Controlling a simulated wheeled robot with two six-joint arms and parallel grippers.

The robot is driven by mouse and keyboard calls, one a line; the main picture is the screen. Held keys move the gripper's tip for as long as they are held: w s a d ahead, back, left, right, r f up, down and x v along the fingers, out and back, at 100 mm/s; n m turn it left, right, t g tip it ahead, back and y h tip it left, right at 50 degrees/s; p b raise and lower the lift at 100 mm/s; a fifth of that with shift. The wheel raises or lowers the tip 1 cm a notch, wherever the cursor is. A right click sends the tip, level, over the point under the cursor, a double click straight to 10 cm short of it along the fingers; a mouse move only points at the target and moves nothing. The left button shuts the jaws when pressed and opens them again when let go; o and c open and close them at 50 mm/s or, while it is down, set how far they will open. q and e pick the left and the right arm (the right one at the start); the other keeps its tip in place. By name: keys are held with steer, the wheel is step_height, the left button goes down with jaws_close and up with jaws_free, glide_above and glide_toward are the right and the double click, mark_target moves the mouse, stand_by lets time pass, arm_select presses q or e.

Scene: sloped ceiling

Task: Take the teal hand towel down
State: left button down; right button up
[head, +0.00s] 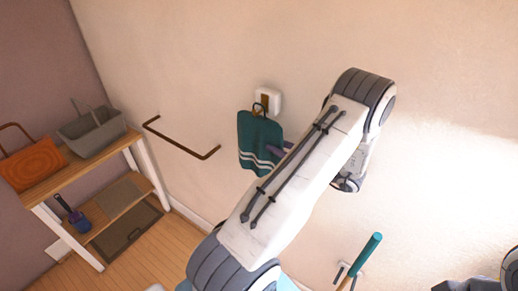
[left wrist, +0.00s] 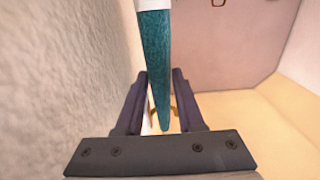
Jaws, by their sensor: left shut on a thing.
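The teal hand towel (head: 258,138) with white stripes near its lower edge hangs against the wall, just below a white wall hook plate (head: 268,98). A loop at its top shows at the hook; I cannot tell whether it bears on the hook. My left gripper (head: 283,150) is at the towel's right edge, partly hidden by my arm. In the left wrist view the towel (left wrist: 155,60) shows edge-on, running down between the two dark fingers of the gripper (left wrist: 159,85), which is shut on it. My right gripper is not in view.
A brown wall rail (head: 182,138) sticks out left of the towel. A wooden shelf (head: 85,165) with a grey basket (head: 92,130), an orange basket (head: 30,165) and a blue scoop (head: 76,219) stands at left. A teal-handled tool (head: 362,258) is by the wall, lower right.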

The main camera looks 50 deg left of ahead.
arm_select(q)
steer(key=shift+r, duration=0.4)
steer(key=s+d+p, duration=0.1)
steer(key=s+d, duration=0.1)
steer(key=s, duration=0.6)
steer(key=shift+s, duration=0.15)
stand_by(0.3)
stand_by(0.5)
